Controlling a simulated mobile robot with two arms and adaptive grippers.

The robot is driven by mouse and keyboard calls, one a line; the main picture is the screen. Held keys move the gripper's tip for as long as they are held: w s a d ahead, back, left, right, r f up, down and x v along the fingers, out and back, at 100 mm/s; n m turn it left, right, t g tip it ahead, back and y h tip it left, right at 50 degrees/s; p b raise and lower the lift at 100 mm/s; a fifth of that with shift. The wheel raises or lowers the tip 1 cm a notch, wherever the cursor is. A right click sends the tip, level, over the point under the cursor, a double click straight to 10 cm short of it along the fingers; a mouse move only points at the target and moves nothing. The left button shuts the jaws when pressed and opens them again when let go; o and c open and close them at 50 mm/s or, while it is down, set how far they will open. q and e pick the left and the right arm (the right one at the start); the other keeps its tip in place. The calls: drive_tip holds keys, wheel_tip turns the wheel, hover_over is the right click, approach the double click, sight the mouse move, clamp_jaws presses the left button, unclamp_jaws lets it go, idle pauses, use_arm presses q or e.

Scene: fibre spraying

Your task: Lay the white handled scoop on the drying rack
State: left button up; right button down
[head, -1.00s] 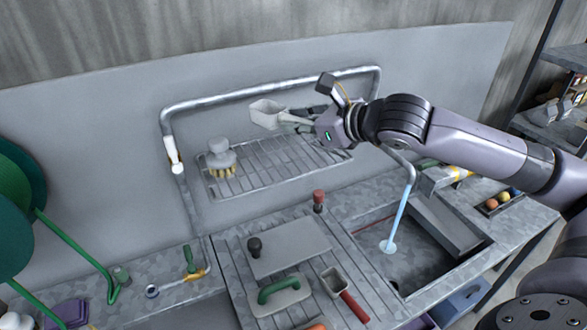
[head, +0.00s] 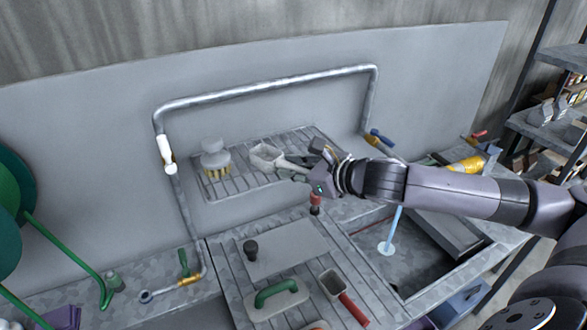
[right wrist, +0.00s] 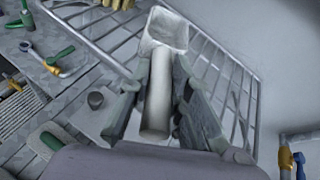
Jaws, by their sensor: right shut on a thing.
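The white handled scoop (head: 266,157) is at the drying rack (head: 235,187), its bowl over the rack's bars to the right of the brush. My right gripper (head: 300,170) is shut on the scoop's handle at the rack's right part. In the right wrist view the scoop's handle (right wrist: 157,105) lies between the two fingers (right wrist: 155,100), with the bowl pointing away over the rack bars (right wrist: 225,75). I cannot tell whether the scoop touches the bars. My left gripper is not in view.
A white brush (head: 215,158) with yellow bristles stands on the rack's left part. A metal pipe (head: 270,88) frames the rack. Below are a red-handled scoop (head: 345,298), a green-handled float (head: 278,295) and a sink with running water (head: 393,230).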

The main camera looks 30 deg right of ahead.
drive_tip(key=shift+f, duration=0.1)
drive_tip(key=c, duration=1.9)
unclamp_jaws()
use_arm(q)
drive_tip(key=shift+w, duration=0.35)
use_arm(e)
drive_tip(key=o, duration=0.4)
drive_tip(key=shift+d, duration=0.1)
drive_tip(key=b+v, duration=0.2)
drive_tip(key=v, duration=0.2)
drive_tip(key=shift+s+d, duration=0.1)
drive_tip(key=shift+s, duration=0.1)
drive_tip(key=shift+s+d+r+b, duration=0.1)
drive_tip(key=shift+s+r+b, duration=0.2)
drive_tip(key=shift+s+b, duration=0.45)
use_arm(q)
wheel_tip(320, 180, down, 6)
drive_tip(key=b, duration=0.2)
drive_tip(key=shift+b, duration=0.3)
use_arm(e)
drive_tip(key=shift+v, duration=3)
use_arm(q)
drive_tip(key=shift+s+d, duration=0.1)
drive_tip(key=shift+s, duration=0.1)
use_arm(e)
drive_tip(key=shift+r, duration=0.15)
